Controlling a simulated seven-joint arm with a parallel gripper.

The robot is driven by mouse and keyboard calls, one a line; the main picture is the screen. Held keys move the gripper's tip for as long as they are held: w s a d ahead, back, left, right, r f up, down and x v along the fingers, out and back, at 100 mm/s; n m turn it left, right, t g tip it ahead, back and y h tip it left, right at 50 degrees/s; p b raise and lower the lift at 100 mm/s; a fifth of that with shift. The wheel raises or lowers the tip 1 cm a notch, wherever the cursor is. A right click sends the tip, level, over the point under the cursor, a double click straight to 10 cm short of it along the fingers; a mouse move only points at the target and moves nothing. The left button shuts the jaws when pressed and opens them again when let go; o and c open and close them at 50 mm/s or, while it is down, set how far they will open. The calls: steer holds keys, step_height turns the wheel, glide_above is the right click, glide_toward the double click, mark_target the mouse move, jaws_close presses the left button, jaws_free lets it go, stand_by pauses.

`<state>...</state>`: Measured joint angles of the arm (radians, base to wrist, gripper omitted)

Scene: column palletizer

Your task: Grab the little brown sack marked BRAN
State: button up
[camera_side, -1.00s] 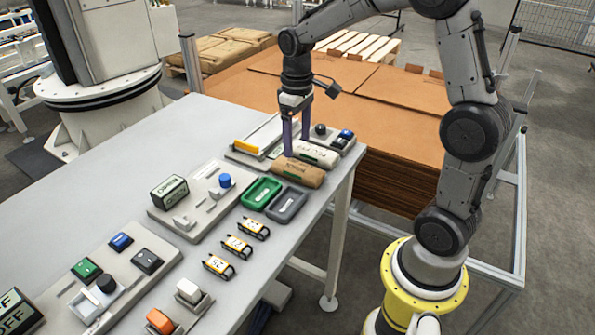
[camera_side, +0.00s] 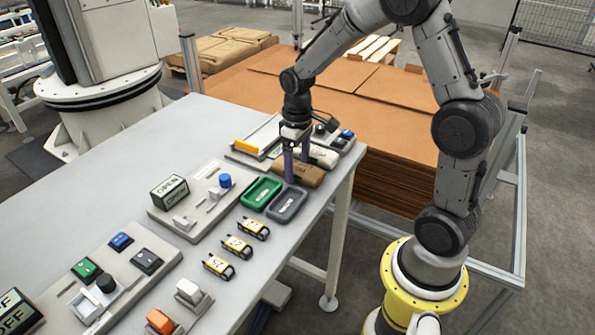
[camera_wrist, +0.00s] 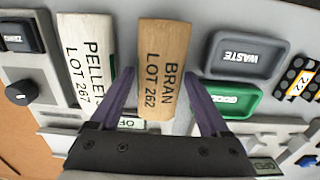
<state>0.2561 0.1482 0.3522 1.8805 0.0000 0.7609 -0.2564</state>
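The brown sack marked BRAN LOT 262 (camera_wrist: 165,62) lies on the table in the wrist view, between my two purple fingers. In the side view the same sack (camera_side: 310,175) lies at the table's right end, partly hidden by a finger. My gripper (camera_wrist: 162,80) is open, with one finger on each side of the sack; a narrow gap shows at its left side. In the side view my gripper (camera_side: 297,170) points down at the sack. I cannot tell how low the fingertips are.
A pale sack marked PELLET LOT 267 (camera_wrist: 84,55) lies close on the left in the wrist view. A grey WASTE tray (camera_wrist: 245,54) and a green tray (camera_wrist: 232,101) are close on the right. A panel with a black knob (camera_wrist: 20,92) lies beyond the pale sack.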

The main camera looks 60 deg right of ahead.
jaws_close()
